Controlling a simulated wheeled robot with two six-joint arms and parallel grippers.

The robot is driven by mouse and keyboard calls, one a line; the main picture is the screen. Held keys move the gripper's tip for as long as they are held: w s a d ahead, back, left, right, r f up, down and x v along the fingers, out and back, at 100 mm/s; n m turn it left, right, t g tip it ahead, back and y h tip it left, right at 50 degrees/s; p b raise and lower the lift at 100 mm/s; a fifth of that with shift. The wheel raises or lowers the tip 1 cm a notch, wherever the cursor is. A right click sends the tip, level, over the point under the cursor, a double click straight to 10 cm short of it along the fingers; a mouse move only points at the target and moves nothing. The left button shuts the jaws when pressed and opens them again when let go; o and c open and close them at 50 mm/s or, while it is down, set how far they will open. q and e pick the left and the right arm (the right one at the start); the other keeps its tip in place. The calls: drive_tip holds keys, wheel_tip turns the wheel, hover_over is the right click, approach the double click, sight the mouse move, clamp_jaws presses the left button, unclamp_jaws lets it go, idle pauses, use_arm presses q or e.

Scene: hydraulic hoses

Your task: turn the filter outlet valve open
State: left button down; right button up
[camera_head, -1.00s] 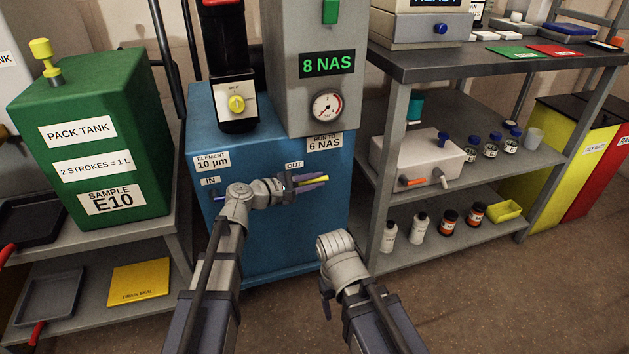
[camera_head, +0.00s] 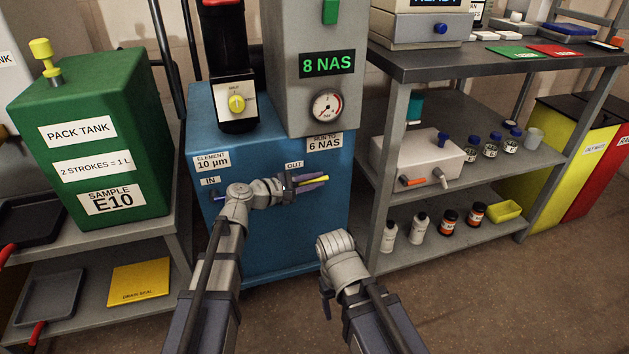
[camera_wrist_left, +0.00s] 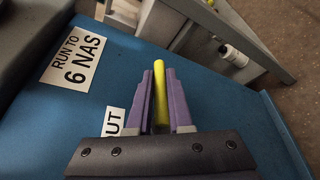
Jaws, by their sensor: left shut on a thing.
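The outlet valve's yellow lever (camera_head: 323,179) is at the front of the blue filter unit (camera_head: 270,240), below the OUT label (camera_head: 294,165). My left gripper (camera_head: 313,181) is shut on the lever. In the left wrist view the yellow lever (camera_wrist_left: 161,95) lies between the two purple fingers of the gripper (camera_wrist_left: 161,100) and sticks out past their tips. The valve body behind the gripper is hidden.
A grey panel reading 8 NAS (camera_head: 327,64) with a round gauge (camera_head: 327,106) stands above the unit. The green pack tank (camera_head: 90,140) stands at left, and a grey shelf (camera_head: 470,165) with bottles at right.

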use_arm(q)
drive_tip(key=shift+p, duration=0.45)
drive_tip(key=g+y+p, duration=0.1)
drive_tip(key=p, duration=0.1)
drive_tip(key=f+m+g+y+p, duration=0.1)
drive_tip(key=y+p, duration=0.3)
drive_tip(key=p, duration=0.1)
drive_tip(key=shift+a+f+g, duration=0.1)
drive_tip(key=shift+f+g, duration=0.25)
drive_tip(key=shift+g, duration=0.05)
drive_tip(key=y+p, duration=0.1)
drive_tip(key=y, duration=0.1)
drive_tip(key=a+f+m+g+y+p, duration=0.1)
drive_tip(key=y, duration=0.1)
drive_tip(key=f+g+y+p, duration=0.1)
drive_tip(key=shift+s+a+f+m+y, duration=0.2)
drive_tip(key=shift+s+m+y, duration=0.1)
drive_tip(key=shift+y, duration=0.1)
drive_tip(key=shift+s+a+f+g+y, duration=0.1)
drive_tip(key=shift+a+f+g+y, duration=0.15)
drive_tip(key=shift+y, duration=0.55)
drive_tip(key=shift+s+a+f+m+g+y, duration=0.15)
drive_tip(key=shift+a+m+g+y, duration=0.25)
drive_tip(key=shift+y, duration=0.5)
drive_tip(key=shift+s+a+g+y, duration=0.25)
drive_tip(key=shift+a+y, duration=0.2)
drive_tip(key=shift+y, duration=0.35)
